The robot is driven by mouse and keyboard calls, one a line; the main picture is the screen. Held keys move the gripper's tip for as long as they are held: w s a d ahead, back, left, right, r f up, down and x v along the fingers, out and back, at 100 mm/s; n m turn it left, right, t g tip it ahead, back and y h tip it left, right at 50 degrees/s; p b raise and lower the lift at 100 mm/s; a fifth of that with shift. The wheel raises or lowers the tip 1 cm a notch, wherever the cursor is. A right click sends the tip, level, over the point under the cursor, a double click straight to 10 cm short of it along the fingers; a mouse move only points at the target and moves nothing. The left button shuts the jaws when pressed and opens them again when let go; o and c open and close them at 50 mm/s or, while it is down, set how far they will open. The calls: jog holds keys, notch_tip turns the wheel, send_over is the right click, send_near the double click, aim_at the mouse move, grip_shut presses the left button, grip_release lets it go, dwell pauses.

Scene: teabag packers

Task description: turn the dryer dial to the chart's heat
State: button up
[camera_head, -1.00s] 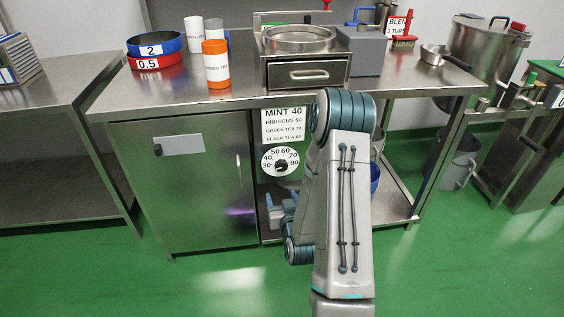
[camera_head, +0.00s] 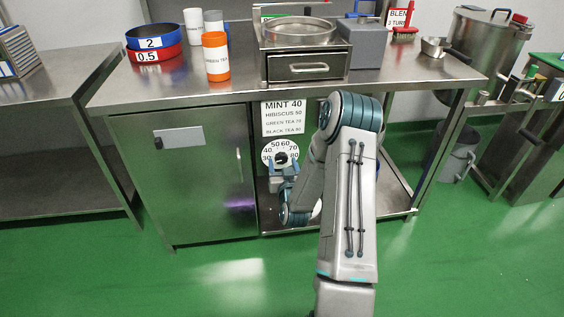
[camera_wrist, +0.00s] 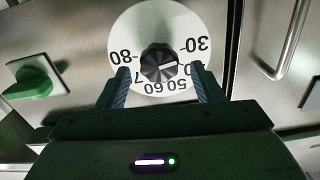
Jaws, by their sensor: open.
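The round white dryer dial (camera_head: 268,157) carries numbers from 30 to 80, and is upside down in the wrist view (camera_wrist: 140,22). Its black ribbed knob (camera_wrist: 158,62) sits at the centre. A pale mark on the knob points roughly right in the wrist view, towards the 30–40 side; the exact number is partly covered. The chart (camera_head: 283,118) above the dial lists mint 40, hibiscus 50, green tea apparently 70 and black tea 80. My gripper (camera_wrist: 160,74) is open, with one finger on each side of the knob. I cannot tell whether they touch it. It also shows before the dial (camera_head: 282,170).
An orange jar (camera_head: 216,58) labelled green tea stands on the steel bench (camera_head: 185,93). A cabinet door (camera_head: 190,190) with a handle is left of the dial. In the wrist view a green knob (camera_wrist: 32,80) and a metal handle (camera_wrist: 292,38) flank the dial at a distance.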

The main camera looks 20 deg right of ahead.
jog(key=shift+x, duration=1.15)
jog(key=c, duration=1)
jog(key=shift+o, duration=0.2)
